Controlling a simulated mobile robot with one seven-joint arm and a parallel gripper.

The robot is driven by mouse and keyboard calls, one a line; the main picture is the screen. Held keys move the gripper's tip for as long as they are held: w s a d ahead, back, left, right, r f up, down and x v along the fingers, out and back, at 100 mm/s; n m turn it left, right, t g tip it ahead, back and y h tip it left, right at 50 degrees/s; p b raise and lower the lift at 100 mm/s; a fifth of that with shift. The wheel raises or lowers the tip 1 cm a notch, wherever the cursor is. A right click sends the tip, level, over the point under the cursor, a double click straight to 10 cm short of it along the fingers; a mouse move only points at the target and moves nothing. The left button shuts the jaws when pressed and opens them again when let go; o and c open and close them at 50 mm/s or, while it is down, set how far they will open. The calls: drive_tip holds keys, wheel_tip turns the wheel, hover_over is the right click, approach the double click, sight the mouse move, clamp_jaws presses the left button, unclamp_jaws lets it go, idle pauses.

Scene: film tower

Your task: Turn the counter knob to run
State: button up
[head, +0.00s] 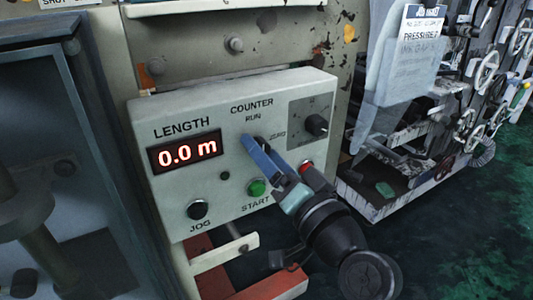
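The counter knob (259,141) is on the light grey control panel (228,102), below the word COUNTER, with RUN above it and ZERO to its right. Only a dark bit of it shows; my gripper's blue fingers cover the rest, so its pointing direction is hidden. My gripper (253,141) reaches up from the lower right, with its fingertips at the knob. I cannot tell whether the fingers are closed on it or only beside it. The red length display (187,152) reads 0.0 m.
A black JOG button (197,210), a green START button (257,188) and a red button (306,167) sit low on the panel, the last two close to my gripper. Another dark knob (316,125) is at upper right. Machinery with handwheels (487,70) stands beyond.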

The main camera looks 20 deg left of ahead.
drive_tip(key=v, duration=1.3)
drive_tip(key=w+d+r+t+h, duration=0.1)
drive_tip(key=w+r+t+h, duration=0.1)
drive_tip(key=r+t+h, duration=0.3)
drive_tip(key=w+d+r+t+h, duration=0.1)
drive_tip(key=w+r+t+h, duration=0.15)
drive_tip(key=r, duration=0.55)
drive_tip(key=s+d+r+m+t+h, duration=0.15)
drive_tip(key=s+r+t+h, duration=0.3)
drive_tip(key=r, duration=0.45)
drive_tip(key=s+d+r+t+h, duration=0.2)
drive_tip(key=s+r+t+h, duration=0.15)
drive_tip(key=s+r, duration=0.45)
drive_tip(key=w+r+p, duration=0.3)
drive_tip(key=r+p, duration=2.2)
drive_tip(key=shift+w+d, duration=0.15)
drive_tip(key=shift+d, duration=0.05)
